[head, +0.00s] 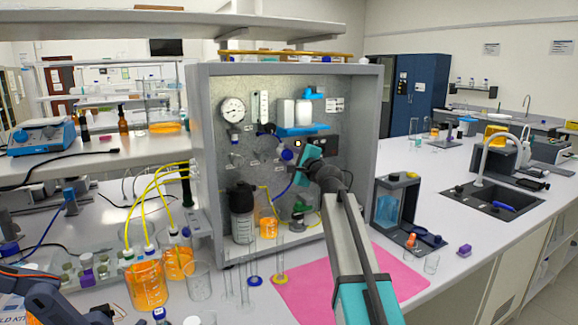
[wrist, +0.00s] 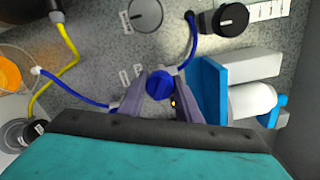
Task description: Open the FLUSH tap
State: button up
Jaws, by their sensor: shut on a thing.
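A blue tap knob (wrist: 160,85) on the grey panel (head: 262,120) sits between the two fingers of my gripper (wrist: 161,92) in the wrist view. My gripper is shut on it. In the head view the knob (head: 287,155) shows just left of my teal gripper body, which hides part of the panel. Blue tubing (wrist: 85,98) runs to both sides of the knob. The small labels beside it are too small to read, so I cannot make out the FLUSH name.
A gauge (head: 233,110) and white cartridges in a blue holder (head: 300,131) sit on the panel. A dark-capped bottle (head: 242,214), an orange beaker (head: 147,285) and glass cylinders stand below and left. A pink mat (head: 405,275) lies under my arm.

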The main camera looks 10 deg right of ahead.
jog(key=n+b, duration=0.4)
jog(key=shift+f, duration=0.2)
jog(key=shift+r+n+b, duration=0.15)
jog(key=shift+n+b, duration=0.95)
jog(key=shift+b, duration=0.2)
jog(key=shift+o, duration=0.2)
jog(key=shift+c, duration=0.2)
jog(key=o, duration=1.1)
jog(key=shift+s, duration=0.1)
jog(key=shift+b+v, duration=0.55)
jog(key=shift+v, duration=6.3)
jog(key=shift+r, duration=0.1)
